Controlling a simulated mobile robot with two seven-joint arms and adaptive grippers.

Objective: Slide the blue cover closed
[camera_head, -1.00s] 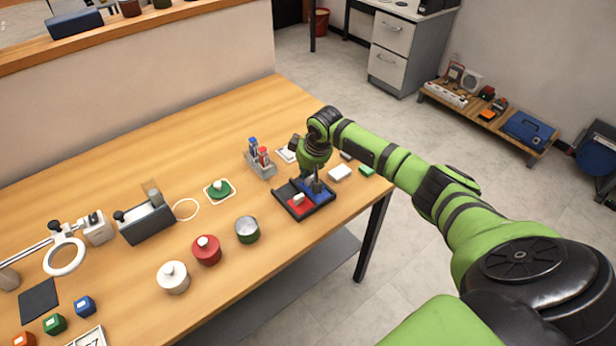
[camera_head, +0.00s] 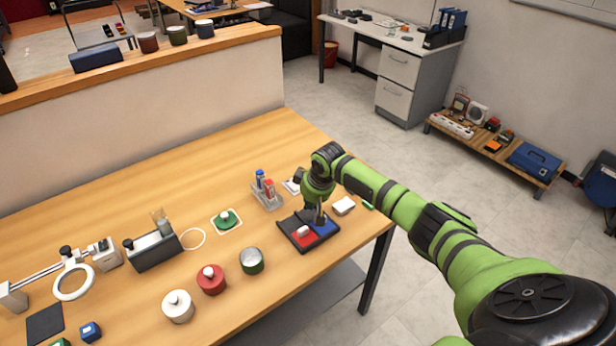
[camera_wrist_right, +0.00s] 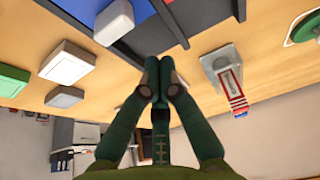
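A black tray (camera_head: 309,231) sits near the table's right end. In the head view it shows a red area (camera_head: 303,240) with a white block (camera_head: 303,231) over it, and the blue cover (camera_head: 324,228) on the right side. My right gripper (camera_head: 320,219) points down over the blue part and partly hides it. In the wrist view its fingertips (camera_wrist_right: 159,66) meet with nothing visible between them, and blue panels (camera_wrist_right: 95,10) and a white block (camera_wrist_right: 114,22) lie beyond. Whether the fingers touch the cover is not clear. My left gripper is out of view.
A tube rack (camera_head: 267,196) stands left of the tray. A white box (camera_head: 343,206) and a green item (camera_head: 368,205) lie to its right. A round tin (camera_head: 251,261), a red pot (camera_head: 211,279) and a white pot (camera_head: 178,306) stand at the left front.

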